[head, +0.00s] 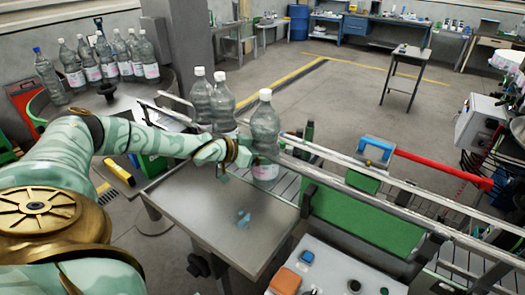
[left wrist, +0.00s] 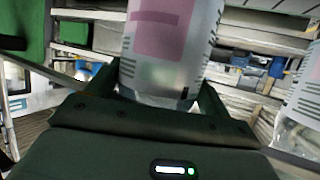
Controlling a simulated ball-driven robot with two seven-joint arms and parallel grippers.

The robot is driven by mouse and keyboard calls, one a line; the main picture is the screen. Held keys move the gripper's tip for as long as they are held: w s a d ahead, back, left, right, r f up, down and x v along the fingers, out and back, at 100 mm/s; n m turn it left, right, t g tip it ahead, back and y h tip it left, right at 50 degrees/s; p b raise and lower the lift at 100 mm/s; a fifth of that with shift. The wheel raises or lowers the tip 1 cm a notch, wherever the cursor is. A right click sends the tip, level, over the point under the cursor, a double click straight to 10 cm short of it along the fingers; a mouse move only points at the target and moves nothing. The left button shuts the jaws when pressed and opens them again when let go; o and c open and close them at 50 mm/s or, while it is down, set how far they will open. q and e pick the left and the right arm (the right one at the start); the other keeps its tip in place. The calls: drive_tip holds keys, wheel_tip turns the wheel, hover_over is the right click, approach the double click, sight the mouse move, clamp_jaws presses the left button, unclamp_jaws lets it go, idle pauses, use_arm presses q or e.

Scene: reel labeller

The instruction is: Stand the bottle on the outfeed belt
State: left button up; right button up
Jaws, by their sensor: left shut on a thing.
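A clear bottle (head: 265,135) with a white cap and pink-and-white label is upright at the far edge of the metal table. My left gripper (head: 254,157) is shut on it low down; its fingers are mostly hidden in the head view. In the left wrist view the bottle (left wrist: 168,50) sits between the two fingers (left wrist: 165,98). The slatted belt (head: 286,182) with metal rails runs beside the bottle towards the lower right. I cannot tell whether the bottle's base touches it. My right gripper is not in view.
Two more bottles (head: 222,100) stand close behind the held one; one bottle (left wrist: 301,112) shows at the right of the left wrist view. Several bottles (head: 110,60) stand on a round table at left. A green panel (head: 360,215) and control box (head: 330,272) flank the belt. The metal tabletop (head: 205,215) is mostly clear.

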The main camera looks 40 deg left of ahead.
use_arm(q)
drive_tip(key=o, duration=2)
drive_tip(key=shift+d+r, duration=0.1)
drive_tip(key=shift+r, duration=0.05)
drive_tip(key=v, duration=1.2)
